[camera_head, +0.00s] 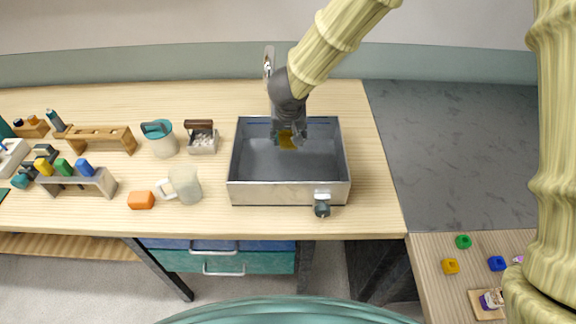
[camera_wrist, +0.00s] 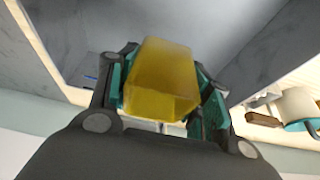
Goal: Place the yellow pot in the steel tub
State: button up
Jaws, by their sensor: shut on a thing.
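The steel tub (camera_head: 238,184) is an open rectangular box on the wooden bench, with a dark tap-like fitting at its front right. The yellow pot (camera_head: 287,140) shows in the head view inside the tub's outline, near its back wall, partly hidden by my gripper (camera_head: 291,128). In the wrist view the yellow pot (camera_wrist: 162,80) is a plain yellow block shape between the teal pads of my gripper (camera_wrist: 165,90), which is shut on it. The tub's grey inside fills the background there. I cannot tell whether the pot touches the tub floor.
Left of the tub stand a beige mug (camera_head: 185,185), an orange block (camera_head: 141,200), a small caddy (camera_head: 202,142), a teal-lidded jug (camera_head: 161,140) and wooden racks (camera_head: 101,139). Small coloured pieces lie on the right-hand table (camera_head: 436,287). The tub floor beside the pot looks clear.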

jog(key=shift+w+f, duration=0.15)
jog(key=shift+f, duration=0.25)
jog(key=shift+f+b, duration=0.95)
jog(key=shift+f, duration=3.75)
jog(key=shift+f, duration=0.1)
jog(key=o, duration=1.1)
jog(key=p+v, duration=0.1)
jog(key=v, duration=1.1)
